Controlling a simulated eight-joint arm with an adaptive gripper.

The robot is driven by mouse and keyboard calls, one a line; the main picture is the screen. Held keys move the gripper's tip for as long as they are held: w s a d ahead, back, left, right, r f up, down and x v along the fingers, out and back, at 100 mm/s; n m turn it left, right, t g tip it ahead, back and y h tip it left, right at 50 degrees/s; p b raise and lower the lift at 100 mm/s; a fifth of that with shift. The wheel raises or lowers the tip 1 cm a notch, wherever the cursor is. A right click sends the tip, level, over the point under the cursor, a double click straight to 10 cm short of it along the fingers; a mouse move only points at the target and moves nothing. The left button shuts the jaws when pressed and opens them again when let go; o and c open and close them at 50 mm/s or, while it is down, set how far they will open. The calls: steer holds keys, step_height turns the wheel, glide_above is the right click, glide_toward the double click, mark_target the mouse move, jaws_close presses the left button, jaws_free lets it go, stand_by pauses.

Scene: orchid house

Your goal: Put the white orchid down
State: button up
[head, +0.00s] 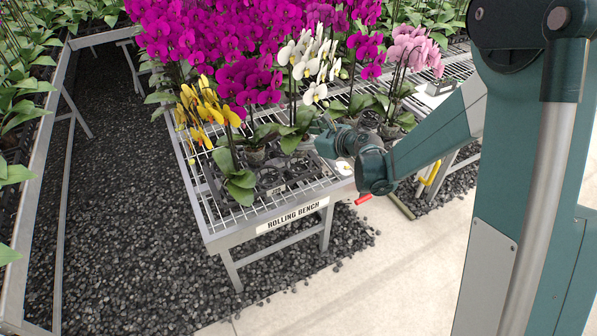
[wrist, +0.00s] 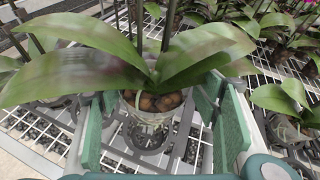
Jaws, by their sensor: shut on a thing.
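The white orchid (head: 311,62) stands upright at the front of the bench, its white blooms above dark green leaves. In the wrist view its clear pot (wrist: 150,114) of brown bark sits between the two green finger pads of my gripper (wrist: 158,125), which is shut on it. Broad leaves (wrist: 85,62) spread over the pot and hide part of it. A grey carrier with round openings (wrist: 184,134) lies below the pot. Whether the pot touches it I cannot tell. In the head view my gripper (head: 322,128) reaches in from the right, partly hidden by leaves.
The yellow orchid (head: 205,106) stands close on the left, and magenta orchids (head: 185,38) crowd behind. Pink orchids (head: 408,48) stand at the back right. The wire-topped rolling bench (head: 222,215) has bare mesh at its front left corner.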

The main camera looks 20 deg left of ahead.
mark_target(300, 154)
steer(key=shift+r, duration=0.35)
steer(key=shift+f+b, duration=0.85)
steer(key=shift+f, duration=2.3)
steer(key=shift+f+b, duration=0.5)
steer(key=shift+f, duration=1.35)
steer(key=shift+f, duration=0.15)
steer(key=o, duration=1.3)
steer(key=shift+c, duration=0.2)
steer(key=shift+r, duration=0.2)
